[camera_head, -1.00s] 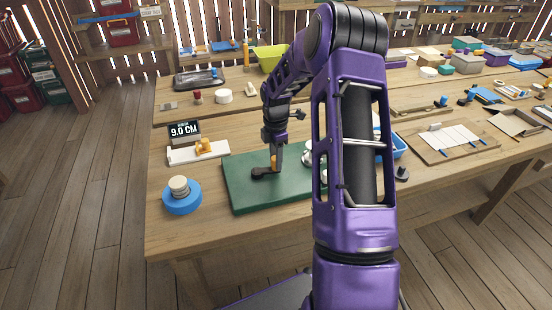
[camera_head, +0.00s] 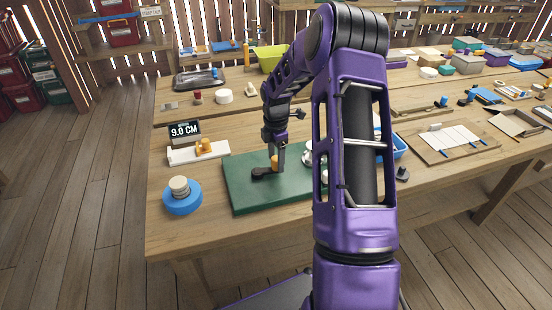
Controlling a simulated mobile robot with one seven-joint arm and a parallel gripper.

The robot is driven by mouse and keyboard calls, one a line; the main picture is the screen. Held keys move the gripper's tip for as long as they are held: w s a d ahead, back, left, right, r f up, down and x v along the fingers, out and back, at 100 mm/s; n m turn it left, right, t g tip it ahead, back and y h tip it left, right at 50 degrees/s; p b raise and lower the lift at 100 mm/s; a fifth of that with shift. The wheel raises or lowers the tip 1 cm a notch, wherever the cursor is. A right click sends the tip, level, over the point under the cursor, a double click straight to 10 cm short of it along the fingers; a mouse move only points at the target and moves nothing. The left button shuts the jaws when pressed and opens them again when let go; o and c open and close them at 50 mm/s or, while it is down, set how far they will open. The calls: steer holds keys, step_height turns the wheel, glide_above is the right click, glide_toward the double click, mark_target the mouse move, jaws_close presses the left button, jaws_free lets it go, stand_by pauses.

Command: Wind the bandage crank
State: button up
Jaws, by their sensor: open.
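The crank is a dark arm (camera_head: 262,173) with an orange upright handle (camera_head: 274,164), set on a dark green board (camera_head: 240,190) on the near table. My gripper (camera_head: 277,165) points down at the orange handle, with its fingers open around or right beside it; I cannot tell which. A white and grey part of the device (camera_head: 309,155) shows at the board's right side, mostly hidden behind my purple arm. Any bandage on it cannot be made out.
A blue tray (camera_head: 398,146) is right of my arm. Bare table lies in front of the board.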

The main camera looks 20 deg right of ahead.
step_height(320, 180, up, 17)
steer(key=p, duration=0.1)
steer(key=shift+r, duration=0.15)
steer(key=shift+w, duration=0.1)
stand_by(0.4)
